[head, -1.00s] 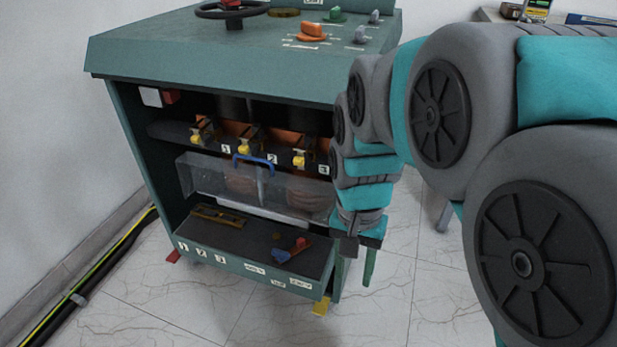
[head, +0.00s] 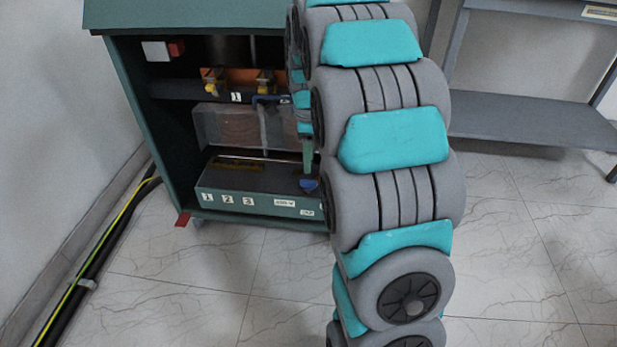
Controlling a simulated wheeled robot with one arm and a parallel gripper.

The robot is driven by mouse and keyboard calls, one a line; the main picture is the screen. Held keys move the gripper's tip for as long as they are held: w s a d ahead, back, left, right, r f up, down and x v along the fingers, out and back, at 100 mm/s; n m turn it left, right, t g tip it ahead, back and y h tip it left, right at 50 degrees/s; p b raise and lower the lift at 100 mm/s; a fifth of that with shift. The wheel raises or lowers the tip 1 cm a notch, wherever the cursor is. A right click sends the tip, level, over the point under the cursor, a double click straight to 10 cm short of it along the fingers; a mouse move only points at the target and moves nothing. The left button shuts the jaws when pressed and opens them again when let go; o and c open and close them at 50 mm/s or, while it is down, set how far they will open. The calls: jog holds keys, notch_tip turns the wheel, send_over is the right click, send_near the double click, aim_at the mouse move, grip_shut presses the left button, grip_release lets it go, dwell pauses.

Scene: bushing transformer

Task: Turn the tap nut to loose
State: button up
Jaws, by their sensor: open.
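The green cabinet (head: 190,14) stands open at the front. Two small fittings with yellow nuts, a left one (head: 211,84) and a middle one (head: 264,84), sit on the shelf inside, with a label 1 below the left one. My arm hides the right part of the shelf. My gripper (head: 308,152) is mostly hidden by my arm. One green finger shows, pointing down in front of the right side of the clear cover (head: 226,130), above the lower tray (head: 230,180). I see nothing held in it.
A blue handle (head: 270,99) sits on the clear cover. A blue piece (head: 308,184) lies on the tray near the finger. Cables (head: 105,240) run along the left wall. A grey shelf rack (head: 530,118) stands at right. The tiled floor in front is clear.

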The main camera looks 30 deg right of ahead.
aim_at(308, 181)
notch_tip(308, 181, down, 7)
jog(key=shift+r, duration=0.1)
dwell(0.3)
grip_shut()
dwell(0.5)
